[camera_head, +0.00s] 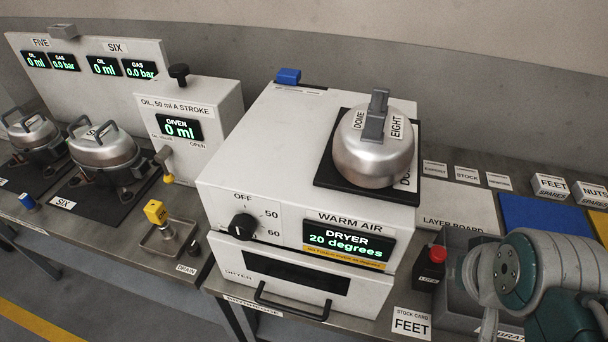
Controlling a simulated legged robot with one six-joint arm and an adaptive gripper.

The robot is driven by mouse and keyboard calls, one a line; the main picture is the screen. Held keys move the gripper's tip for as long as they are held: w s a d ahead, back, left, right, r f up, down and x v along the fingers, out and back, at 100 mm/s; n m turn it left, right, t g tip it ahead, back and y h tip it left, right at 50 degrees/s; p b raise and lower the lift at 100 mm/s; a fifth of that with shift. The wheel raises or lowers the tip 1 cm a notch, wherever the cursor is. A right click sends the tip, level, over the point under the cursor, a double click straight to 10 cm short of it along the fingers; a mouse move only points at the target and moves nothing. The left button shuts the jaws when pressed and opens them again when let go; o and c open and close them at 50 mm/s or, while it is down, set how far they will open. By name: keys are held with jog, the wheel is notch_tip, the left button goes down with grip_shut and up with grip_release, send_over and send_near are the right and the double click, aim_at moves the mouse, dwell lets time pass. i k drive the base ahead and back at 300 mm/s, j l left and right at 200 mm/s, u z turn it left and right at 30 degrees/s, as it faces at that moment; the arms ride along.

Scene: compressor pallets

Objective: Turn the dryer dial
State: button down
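The dryer (258,180) is a white box standing on the bench in the middle of the view. Its black dial (242,227) sits on the left of the front face, under the word OFF and beside the marks 50 and 60. The dial's exact pointer direction is too small to tell. The dryer display (346,242) reads 20 degrees. Part of my arm shows at the lower right, well to the right of the dial. My gripper's fingers cannot be made out in this view.
A steel dome (373,155) marked EIGHT stands on a black mat on top of the dryer. A drawer handle (291,302) sticks out below the dial. An oil unit (195,125) and a yellow-topped valve (156,212) stand left.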

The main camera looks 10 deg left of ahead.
aim_at(242, 227)
jog(key=k+u, duration=0.15)
jog(key=u, duration=0.3)
jog(key=k+l+u, duration=0.1)
jog(key=u, duration=0.35)
jog(key=k+j, duration=0.05)
